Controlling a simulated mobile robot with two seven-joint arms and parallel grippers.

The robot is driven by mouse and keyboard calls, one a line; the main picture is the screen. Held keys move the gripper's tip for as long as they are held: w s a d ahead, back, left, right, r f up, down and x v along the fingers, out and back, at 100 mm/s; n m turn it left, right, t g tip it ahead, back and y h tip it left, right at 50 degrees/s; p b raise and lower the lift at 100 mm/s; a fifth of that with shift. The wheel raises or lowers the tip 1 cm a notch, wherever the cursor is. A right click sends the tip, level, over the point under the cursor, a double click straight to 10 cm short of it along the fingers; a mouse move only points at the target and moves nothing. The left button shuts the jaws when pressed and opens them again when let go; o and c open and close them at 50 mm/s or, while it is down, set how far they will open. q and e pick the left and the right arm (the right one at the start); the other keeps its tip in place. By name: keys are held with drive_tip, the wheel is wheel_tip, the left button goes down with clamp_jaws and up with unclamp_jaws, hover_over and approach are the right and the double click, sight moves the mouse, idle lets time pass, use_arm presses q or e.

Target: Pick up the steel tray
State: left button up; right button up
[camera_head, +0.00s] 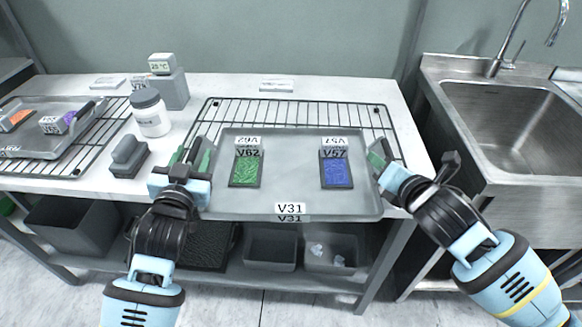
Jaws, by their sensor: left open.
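The steel tray (290,195), labelled V31 at its front, lies flat on a wire rack on the white table. It holds a green sample labelled V62 (245,172) and a blue sample labelled V57 (336,174). My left gripper (192,158) is at the tray's left edge with its fingers apart. My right gripper (381,157) is at the tray's right edge. Its finger gap is hard to see, so I cannot tell whether it is open or touches the rim.
Another tray (62,144) with an orange and a purple sample lies on a rack at the left. A white jar (150,114), a dark grey block (128,157) and a box with a display (169,88) stand between. A sink (520,125) is right; grey bins (270,248) are below.

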use_arm(q)
drive_tip(key=shift+w, duration=0.9)
use_arm(e)
drive_tip(key=shift+w+a+f, duration=0.15)
drive_tip(key=shift+w, duration=0.4)
use_arm(q)
drive_tip(key=c, duration=0.8)
use_arm(e)
clamp_jaws()
use_arm(q)
clamp_jaws()
drive_tip(key=shift+a, duration=0.15)
use_arm(e)
drive_tip(key=shift+d+f, duration=0.1)
drive_tip(key=shift+d, duration=0.15)
